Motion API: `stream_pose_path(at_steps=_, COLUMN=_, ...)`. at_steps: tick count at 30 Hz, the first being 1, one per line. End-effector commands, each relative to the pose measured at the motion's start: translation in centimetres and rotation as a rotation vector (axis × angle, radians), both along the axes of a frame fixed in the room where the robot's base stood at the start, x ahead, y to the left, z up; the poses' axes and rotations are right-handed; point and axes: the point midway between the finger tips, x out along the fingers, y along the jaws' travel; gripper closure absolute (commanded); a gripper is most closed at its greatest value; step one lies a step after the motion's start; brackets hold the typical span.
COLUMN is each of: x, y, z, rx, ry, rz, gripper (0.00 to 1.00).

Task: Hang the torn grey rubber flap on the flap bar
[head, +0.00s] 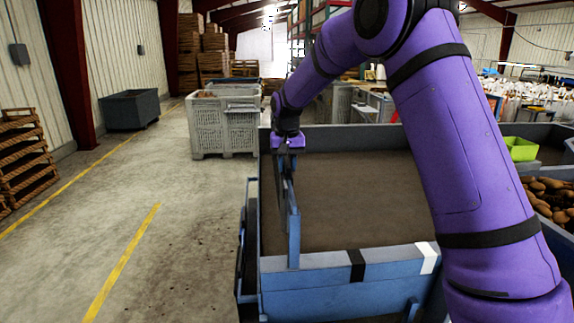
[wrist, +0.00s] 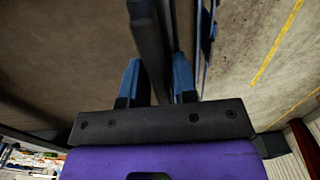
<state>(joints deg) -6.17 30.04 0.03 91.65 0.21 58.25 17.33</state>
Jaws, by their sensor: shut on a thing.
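My gripper (head: 287,168) is above the left edge of a blue-walled belt bed, pointing down. In the wrist view its two blue fingers (wrist: 156,82) are closed on a dark grey, thin piece (wrist: 150,45) seen nearly edge-on, which looks like the rubber flap. In the head view a dark strip hangs at the gripper, close to the blue left side wall (head: 293,225); its lower end is hard to make out. I cannot tell whether the flap touches the wall. I cannot pick out the flap bar for certain.
The bed's blue front wall (head: 330,285) carries a black and a white band. The brown bed surface (head: 350,200) is empty. A green tray (head: 520,148) and potatoes (head: 550,195) are at right. Grey crates (head: 224,122) stand behind.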

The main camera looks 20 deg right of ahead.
Motion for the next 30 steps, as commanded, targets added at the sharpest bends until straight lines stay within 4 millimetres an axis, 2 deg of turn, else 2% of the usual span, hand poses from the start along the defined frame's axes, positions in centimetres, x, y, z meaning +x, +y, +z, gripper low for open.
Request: stream_pose_path(at_steps=30, x=0.0, y=0.0, z=4.0, rx=0.000, ry=-0.003, rz=0.000, gripper=1.00)
